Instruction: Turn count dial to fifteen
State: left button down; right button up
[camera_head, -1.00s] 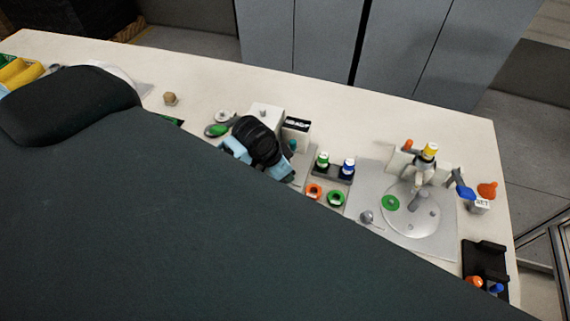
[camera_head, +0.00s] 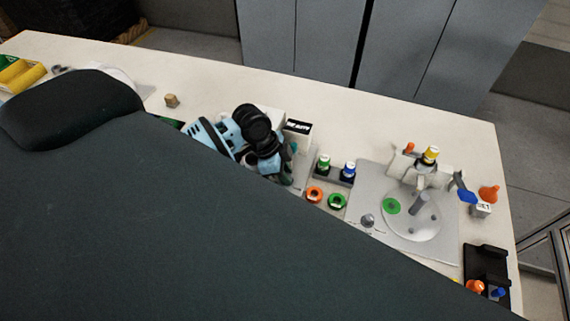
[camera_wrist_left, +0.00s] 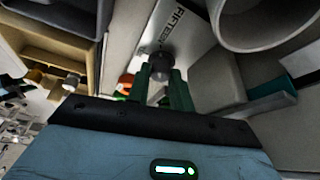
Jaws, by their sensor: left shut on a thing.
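The count dial shows in the left wrist view as a small dark grey round knob (camera_wrist_left: 160,66) on a light plate. A label reading "FIFTEEN" (camera_wrist_left: 180,22) is printed just beyond it. My left gripper (camera_wrist_left: 160,84) has its two green fingers shut on the knob, one on each side. In the head view my left gripper (camera_head: 285,177) reaches down to the bench left of the small bottles; the wrist hides the dial there. My right gripper is not in view.
A dark rack holds a green-labelled bottle (camera_head: 323,163) and a blue-labelled bottle (camera_head: 348,170). Orange (camera_head: 314,194) and green (camera_head: 337,201) rings lie in front. A grey plate (camera_head: 365,185) with a round disc stands at right. A black-topped box (camera_head: 297,130) is close behind the gripper.

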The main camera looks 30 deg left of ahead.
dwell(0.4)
pick_arm(q)
jog(key=c, duration=1.2)
grip_release()
jog(key=shift+c, duration=0.2)
